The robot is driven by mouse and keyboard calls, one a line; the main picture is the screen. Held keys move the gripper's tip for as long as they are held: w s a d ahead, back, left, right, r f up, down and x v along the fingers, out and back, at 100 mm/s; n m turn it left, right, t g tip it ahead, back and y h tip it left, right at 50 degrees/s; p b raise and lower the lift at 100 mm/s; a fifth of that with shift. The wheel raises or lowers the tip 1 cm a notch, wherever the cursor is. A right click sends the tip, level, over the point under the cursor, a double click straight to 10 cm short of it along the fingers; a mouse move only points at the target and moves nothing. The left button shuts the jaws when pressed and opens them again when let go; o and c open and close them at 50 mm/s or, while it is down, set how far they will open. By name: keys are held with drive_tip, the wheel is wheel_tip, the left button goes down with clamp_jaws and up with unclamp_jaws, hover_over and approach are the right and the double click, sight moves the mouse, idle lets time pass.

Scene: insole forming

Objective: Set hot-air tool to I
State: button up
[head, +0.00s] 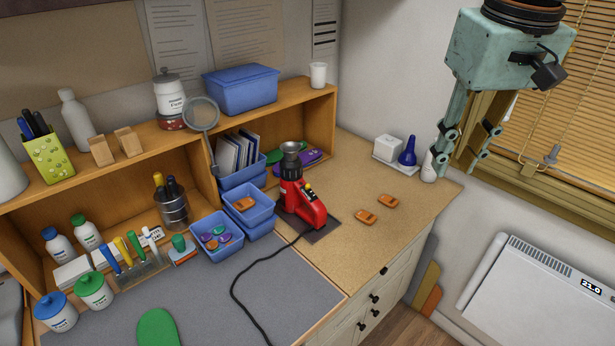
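The red hot-air tool (309,209) stands on a dark pad on the wooden counter, its dark metal nozzle pointing up. A small yellow part, perhaps its switch, shows on the red body, but its setting is too small to read. A black cord runs from the tool forward over the grey mat. My gripper (458,157) hangs at the upper right, well to the right of the tool and higher in the picture. Its two fingers are apart with nothing between them.
Blue bins (248,208) stand close to the tool's left. Two orange pieces (377,209) lie to its right on otherwise clear counter. A white block and blue bottle (408,151) stand near the wall. A wooden shelf (320,112) rises behind the tool.

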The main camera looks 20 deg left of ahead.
drive_tip(key=w+a+n+p, duration=0.2)
drive_tip(key=w+a+p, duration=0.2)
drive_tip(key=w+a, duration=0.5)
drive_tip(key=n+g+p, duration=0.2)
drive_tip(key=n+p, duration=0.3)
drive_tip(key=p, duration=0.3)
hover_over(307, 187)
wheel_tip(307, 187, down, 14)
drive_tip(key=shift+w+h, duration=0.3)
drive_tip(key=shift+w, duration=0.1)
drive_tip(key=shift+f, duration=0.1)
drive_tip(key=shift+f+p, duration=0.9)
drive_tip(key=shift+f, duration=5.9)
clamp_jaws()
